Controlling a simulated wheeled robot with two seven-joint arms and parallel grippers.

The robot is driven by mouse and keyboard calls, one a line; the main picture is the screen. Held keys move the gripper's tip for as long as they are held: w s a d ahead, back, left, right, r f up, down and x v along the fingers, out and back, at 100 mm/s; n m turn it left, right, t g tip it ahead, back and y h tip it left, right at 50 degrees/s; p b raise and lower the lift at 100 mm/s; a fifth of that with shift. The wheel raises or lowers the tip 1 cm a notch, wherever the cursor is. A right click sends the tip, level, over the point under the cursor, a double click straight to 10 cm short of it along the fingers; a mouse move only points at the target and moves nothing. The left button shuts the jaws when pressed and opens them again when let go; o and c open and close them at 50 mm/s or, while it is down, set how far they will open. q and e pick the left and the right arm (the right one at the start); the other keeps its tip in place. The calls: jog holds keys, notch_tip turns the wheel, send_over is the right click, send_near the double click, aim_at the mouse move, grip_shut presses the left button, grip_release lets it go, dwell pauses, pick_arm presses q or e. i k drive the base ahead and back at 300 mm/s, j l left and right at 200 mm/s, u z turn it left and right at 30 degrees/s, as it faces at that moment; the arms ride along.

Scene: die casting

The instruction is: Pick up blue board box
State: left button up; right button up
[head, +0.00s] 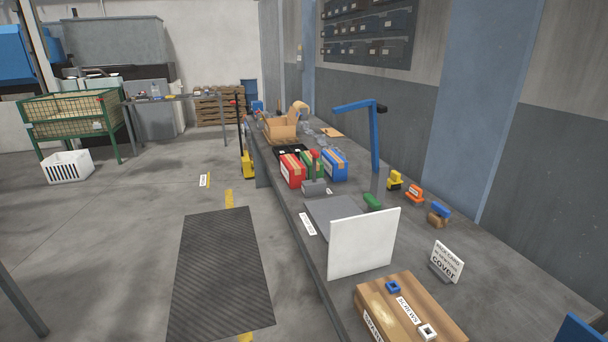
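The blue board box (335,165) stands on the long grey workbench (290,200), at the right end of a row of boxes. It is blue with an orange-tan strip over its top and a pale label on its side. A green box (312,166) is just left of it, and a red box (292,170) stands left of that. A small grey object in front hides part of the green box. Neither of my grippers shows in the head view.
A blue angled post (376,135) rises right of the blue box. A white panel (362,245) and a cardboard box (405,312) stand nearer. Small coloured parts line the right side. A grey plate (333,215) lies on the bench. Floor left of the bench is open, with a dark mat (222,270).

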aim_at(336, 166)
jog(key=i+j+z, duration=0.8)
jog(key=j, duration=0.5)
jog(key=i+j+z, duration=0.4)
jog(key=j, duration=0.4)
jog(key=i+j+z, duration=0.2)
jog(key=j+z, duration=0.2)
jog(key=j, duration=0.45)
jog(key=j+z, duration=0.4)
jog(key=j, duration=0.5)
jog(key=j+z, duration=0.4)
jog(key=j, duration=0.55)
